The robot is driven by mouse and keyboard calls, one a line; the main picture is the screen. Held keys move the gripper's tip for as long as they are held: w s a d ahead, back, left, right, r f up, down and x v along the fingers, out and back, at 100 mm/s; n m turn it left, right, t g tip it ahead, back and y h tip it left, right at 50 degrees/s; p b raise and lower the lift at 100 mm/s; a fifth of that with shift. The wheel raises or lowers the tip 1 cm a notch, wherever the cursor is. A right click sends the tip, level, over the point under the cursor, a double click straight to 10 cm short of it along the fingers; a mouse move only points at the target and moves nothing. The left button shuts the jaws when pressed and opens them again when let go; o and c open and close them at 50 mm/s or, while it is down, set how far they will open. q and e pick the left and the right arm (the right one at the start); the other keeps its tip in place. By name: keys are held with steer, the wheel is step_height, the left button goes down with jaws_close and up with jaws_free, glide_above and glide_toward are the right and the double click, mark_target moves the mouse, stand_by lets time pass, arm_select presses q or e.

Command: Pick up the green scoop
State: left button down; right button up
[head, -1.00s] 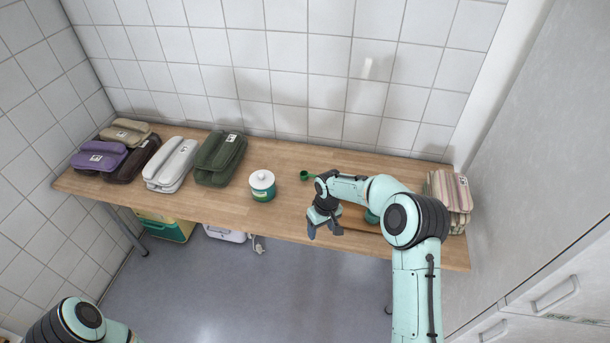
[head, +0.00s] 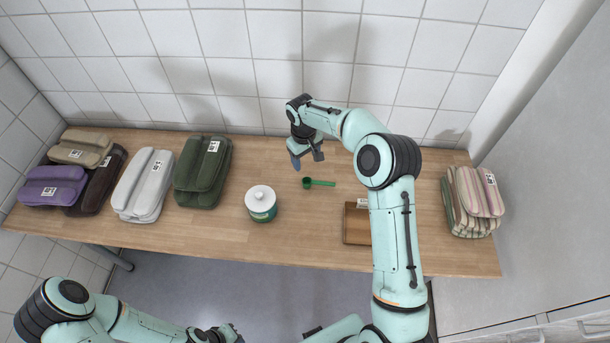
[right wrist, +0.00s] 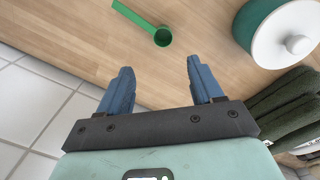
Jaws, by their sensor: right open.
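The green scoop (head: 320,183) lies on the wooden table, its round cup to the left and its handle to the right. My right gripper (head: 307,159) is open and empty, above the table just behind the scoop. In the right wrist view, the scoop (right wrist: 143,22) lies beyond the two blue fingertips (right wrist: 160,68), its cup between their lines and its handle running to the upper left. The fingers do not touch it. My left arm shows at the bottom left of the head view; the dark part at its end (head: 228,334) is cut off by the edge.
A green jar with a white lid (head: 261,204) stands left of the scoop. A wooden tray (head: 356,224) is to the right, partly behind my right arm. Folded cloth bundles (head: 203,172) fill the left; a striped stack (head: 472,203) stands far right. The tiled wall is close behind.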

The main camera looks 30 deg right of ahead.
glide_above(307, 181)
step_height(307, 181, down, 6)
steer(key=shift+s+f, duration=0.1)
steer(key=shift+s, duration=0.05)
steer(key=shift+f, duration=2.95)
steer(key=c, duration=1.1)
